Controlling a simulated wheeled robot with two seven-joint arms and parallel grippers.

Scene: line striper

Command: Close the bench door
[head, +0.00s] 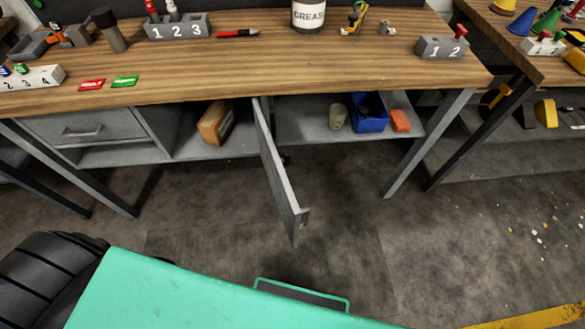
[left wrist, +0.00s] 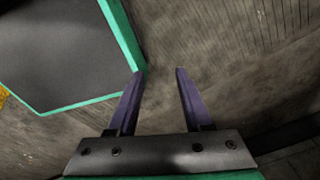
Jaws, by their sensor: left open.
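The bench door (head: 278,175) is a grey panel under the wooden bench. It stands swung open, sticking out from the shelf toward me, with a small handle (head: 304,215) near its free end. My left gripper (left wrist: 159,74) shows in the left wrist view. Its two purple fingers are apart with nothing between them, above the grey floor. The door does not show clearly in that view, so I cannot tell how far the gripper is from it. My right gripper is in neither view.
The wooden bench (head: 250,75) has slanted metal legs (head: 428,143). Its open compartments hold a cardboard box (head: 216,122), a blue bin (head: 369,112) and an orange block (head: 400,121). A grey drawer (head: 85,127) is at the left. The floor (head: 210,205) around the door looks clear.

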